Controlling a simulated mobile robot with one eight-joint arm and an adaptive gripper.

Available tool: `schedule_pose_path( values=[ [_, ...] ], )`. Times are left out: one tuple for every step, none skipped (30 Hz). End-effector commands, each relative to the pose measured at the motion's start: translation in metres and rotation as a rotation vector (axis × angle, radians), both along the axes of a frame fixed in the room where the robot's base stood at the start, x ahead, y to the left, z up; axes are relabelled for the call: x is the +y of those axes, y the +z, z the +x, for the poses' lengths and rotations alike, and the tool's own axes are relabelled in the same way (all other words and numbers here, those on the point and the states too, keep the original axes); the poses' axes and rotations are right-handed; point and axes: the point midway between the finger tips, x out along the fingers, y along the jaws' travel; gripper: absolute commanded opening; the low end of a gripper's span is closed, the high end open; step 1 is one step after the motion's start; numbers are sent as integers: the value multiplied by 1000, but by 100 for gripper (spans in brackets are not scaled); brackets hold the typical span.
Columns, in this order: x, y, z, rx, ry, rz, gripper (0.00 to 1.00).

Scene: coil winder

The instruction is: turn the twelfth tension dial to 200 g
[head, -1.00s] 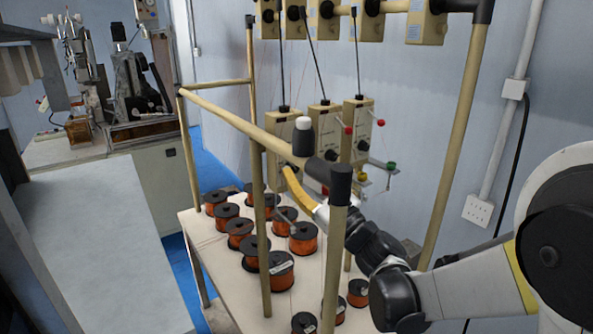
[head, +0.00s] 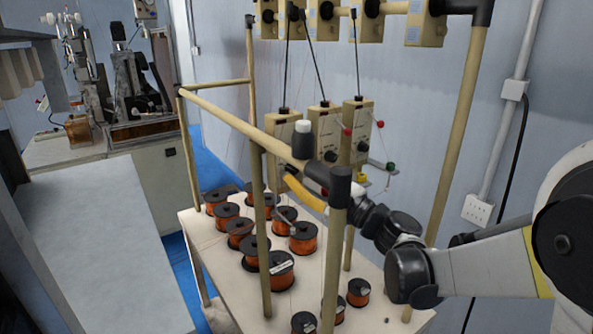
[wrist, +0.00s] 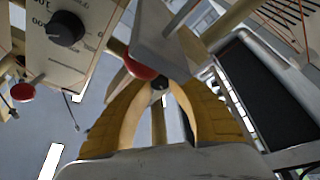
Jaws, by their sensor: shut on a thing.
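Three cream tension units hang in a row in the head view: a left one (head: 280,135), a middle one (head: 324,120) and a right one (head: 357,115). My gripper (head: 292,178) is at the lower part of the left unit, partly hidden by the rail. I cannot read the setting of the gripped dial, nor which unit is the twelfth.
A cream tube frame (head: 235,122) crosses in front of my wrist, with a post (head: 335,240) close by. Copper wire spools (head: 281,270) stand on the bench (head: 205,250) below. Red-tipped (head: 348,129) and green-tipped (head: 390,167) levers stick out near the units.

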Motion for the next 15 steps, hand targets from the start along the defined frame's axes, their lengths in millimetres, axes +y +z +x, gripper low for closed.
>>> schedule_pose_path(
  values=[
    [0,1,1,-2,0,-1,0],
    [0,1,1,-4,0,-2,0],
    [0,1,1,-4,0,-3,0],
    [0,1,1,-4,0,-3,0],
    [0,1,0,-5,0,-4,0],
    [0,1,0,-5,0,-4,0],
    [0,1,0,-4,0,-3,0],
    [0,1,0,-4,0,-3,0],
    [0,1,0,-4,0,-3,0],
    [0,1,0,-4,0,-3,0],
    [0,1,0,-4,0,-3,0],
    [0,1,0,-4,0,-3,0],
    [0,1,0,-4,0,-3,30],
    [0,1,1,-4,0,-3,39],
    [0,1,0,-4,0,-3,45]
  ],
)
